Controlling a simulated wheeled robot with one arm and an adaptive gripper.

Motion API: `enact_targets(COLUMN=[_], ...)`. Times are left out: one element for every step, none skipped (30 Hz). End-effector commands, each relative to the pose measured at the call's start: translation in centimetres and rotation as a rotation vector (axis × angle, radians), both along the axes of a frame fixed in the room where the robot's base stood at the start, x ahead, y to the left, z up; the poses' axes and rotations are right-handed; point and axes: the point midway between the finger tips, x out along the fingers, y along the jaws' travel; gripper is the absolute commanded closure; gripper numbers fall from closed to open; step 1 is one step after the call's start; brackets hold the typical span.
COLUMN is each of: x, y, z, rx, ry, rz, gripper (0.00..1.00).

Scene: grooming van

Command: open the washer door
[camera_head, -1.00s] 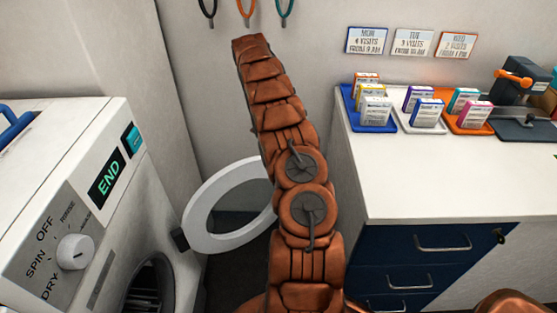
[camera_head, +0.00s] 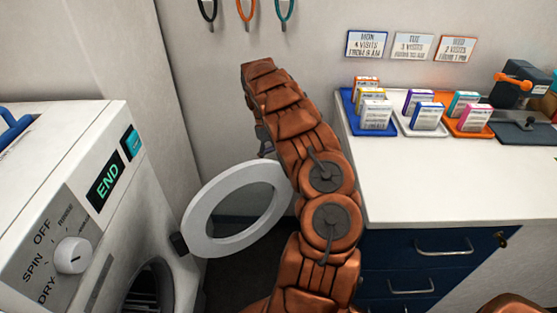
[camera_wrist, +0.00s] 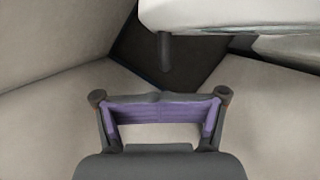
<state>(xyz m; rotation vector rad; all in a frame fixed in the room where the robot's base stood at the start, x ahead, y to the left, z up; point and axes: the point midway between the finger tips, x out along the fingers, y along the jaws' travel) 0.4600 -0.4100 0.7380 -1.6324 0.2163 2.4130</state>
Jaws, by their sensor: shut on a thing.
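The white washer (camera_head: 120,160) stands at the left in the head view, its dark round opening partly visible. Its white ring-shaped door (camera_head: 200,232) stands swung out from the body, its far edge near my arm. My gripper (camera_head: 266,145) is just behind the door's upper right rim, mostly hidden by my arm. In the wrist view my gripper (camera_wrist: 160,98) has its dark fingers with purple pads bent inward, tips together. What they grip cannot be made out. The door's white edge (camera_wrist: 215,15) and a dark peg on it (camera_wrist: 165,52) show just beyond the fingertips, apart from them.
A white counter (camera_head: 430,190) with blue drawers (camera_head: 410,265) stands right of my arm. It carries trays of small boxes (camera_head: 422,118). Several coloured loops (camera_head: 246,10) hang on the back wall. Dark floor shows between washer and counter.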

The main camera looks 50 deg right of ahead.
Motion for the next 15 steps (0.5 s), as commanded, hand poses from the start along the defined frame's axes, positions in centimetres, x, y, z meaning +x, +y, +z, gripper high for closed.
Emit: enact_targets(x=[-0.4,-0.6,-0.8,-1.0,-1.2,-1.5,-1.6,-1.8,-1.9,-2.0,-2.0,-2.1,-2.1,-2.2,-2.2], y=[0.0,0.1,0.2,0.2,0.3,0.4,0.4,0.4,0.5,0.5,0.5,0.6,0.6,0.6,0.6], z=[0.1,0.2,0.2,0.2,0.2,0.2,0.2,0.2,0.1,0.1,0.1,0.1,0.0,0.0,0.0], rx=[-0.003,-0.003,-0.003,-0.003,-0.002,-0.001,0.0,0.0,-0.001,-0.001,-0.002,-0.001,-0.001,-0.002,-0.002], ry=[0.001,0.0,0.0,0.001,0.001,0.001,0.001,0.001,0.001,0.0,-0.001,-0.002,-0.002,-0.003,-0.003], rz=[-0.002,-0.002,0.0,0.0,0.001,0.0,-0.001,-0.001,-0.001,-0.001,-0.001,0.0,0.0,0.0,0.0], gripper=[1.0,1.0,1.0,1.0,1.0,1.0,1.0,1.0,1.0,1.0,1.0,1.0,1.0,1.0,1.0])
